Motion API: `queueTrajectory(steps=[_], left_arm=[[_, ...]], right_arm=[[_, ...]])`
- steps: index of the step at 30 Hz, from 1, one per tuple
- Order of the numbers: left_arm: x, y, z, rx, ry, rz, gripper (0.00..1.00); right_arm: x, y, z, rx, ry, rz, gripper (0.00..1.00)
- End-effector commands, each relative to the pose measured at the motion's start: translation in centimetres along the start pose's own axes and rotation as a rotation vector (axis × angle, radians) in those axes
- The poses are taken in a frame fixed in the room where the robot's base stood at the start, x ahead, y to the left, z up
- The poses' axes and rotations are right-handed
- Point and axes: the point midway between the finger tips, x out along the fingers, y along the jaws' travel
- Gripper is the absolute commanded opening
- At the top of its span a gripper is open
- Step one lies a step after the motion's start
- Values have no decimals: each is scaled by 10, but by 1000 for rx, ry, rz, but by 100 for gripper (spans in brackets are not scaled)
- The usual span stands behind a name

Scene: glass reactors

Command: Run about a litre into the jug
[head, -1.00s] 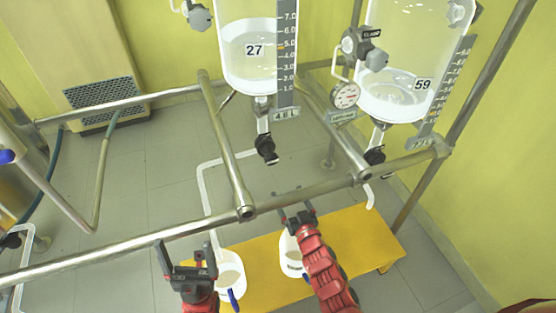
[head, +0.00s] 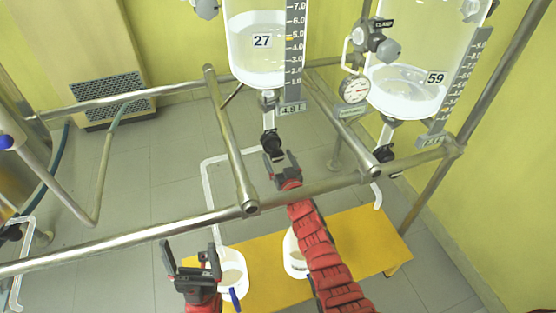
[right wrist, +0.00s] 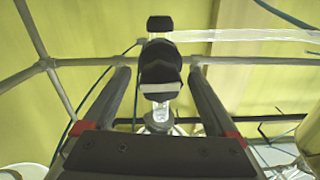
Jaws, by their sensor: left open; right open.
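Glass reactor 27 (head: 258,68) hangs at top centre in the head view, holding clear liquid beside a scale marked 4.8 L. Its black drain valve (head: 270,143) hangs below. My right gripper (head: 279,161) is open just under that valve; in the right wrist view the black valve knob (right wrist: 160,62) shows between the spread fingers. No grip shows. Two white jugs stand on the yellow bench (head: 370,238): a left one (head: 233,270) with a blue handle and a right one (head: 293,262) partly behind my right arm. My left gripper (head: 191,250) is open and empty by the left jug.
Reactor 59 (head: 405,95) with a pressure gauge (head: 354,89) and its own black valve (head: 384,152) hangs to the right. A steel rail (head: 140,237) crosses before the bench. A white tube (head: 206,190) runs down toward the left jug.

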Motion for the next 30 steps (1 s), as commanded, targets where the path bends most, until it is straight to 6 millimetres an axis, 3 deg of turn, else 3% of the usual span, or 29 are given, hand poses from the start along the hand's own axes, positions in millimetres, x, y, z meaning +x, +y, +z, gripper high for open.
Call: queueTrajectory(steps=[9,24,30], left_arm=[[-1,0,0,0,0,0,92],[-1,0,0,0,0,0,92],[-2,0,0,0,0,0,92]], right_arm=[[2,0,0,0,0,0,92],[2,0,0,0,0,0,6],[2,0,0,-18,1,-1,6]])
